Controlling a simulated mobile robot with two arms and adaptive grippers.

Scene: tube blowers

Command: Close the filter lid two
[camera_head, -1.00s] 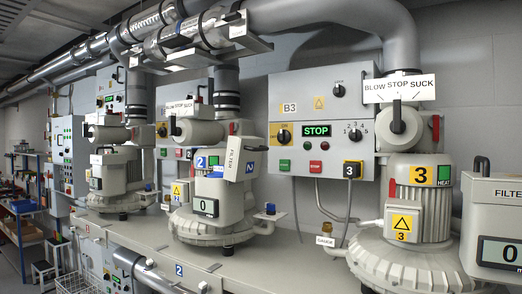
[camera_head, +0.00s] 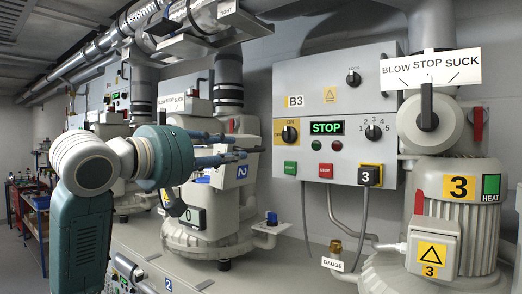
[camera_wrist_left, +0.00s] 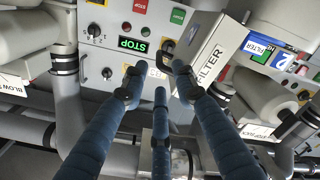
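Filter lid two is the pale lid (camera_head: 248,126) on the second blower's filter unit (camera_head: 228,178), which has a blue "2" label. In the head view my left gripper (camera_head: 238,148) reaches in from the left across it and hides part of it. In the left wrist view the pale panel marked FILTER (camera_wrist_left: 205,68) lies just beyond and right of my left gripper (camera_wrist_left: 158,82). A dark handle (camera_wrist_left: 168,48) shows near the fingertips. The blue fingers are spread, with nothing visible between them. Whether they touch the lid cannot be told. My right gripper is not in view.
Control box B3 (camera_head: 290,112) reads STOP on the wall behind. Blower three (camera_head: 462,215) stands at the right, with its BLOW STOP SUCK sign (camera_head: 431,69) above. A gauge and hose (camera_head: 335,250) lie between the blowers. Pipes run overhead.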

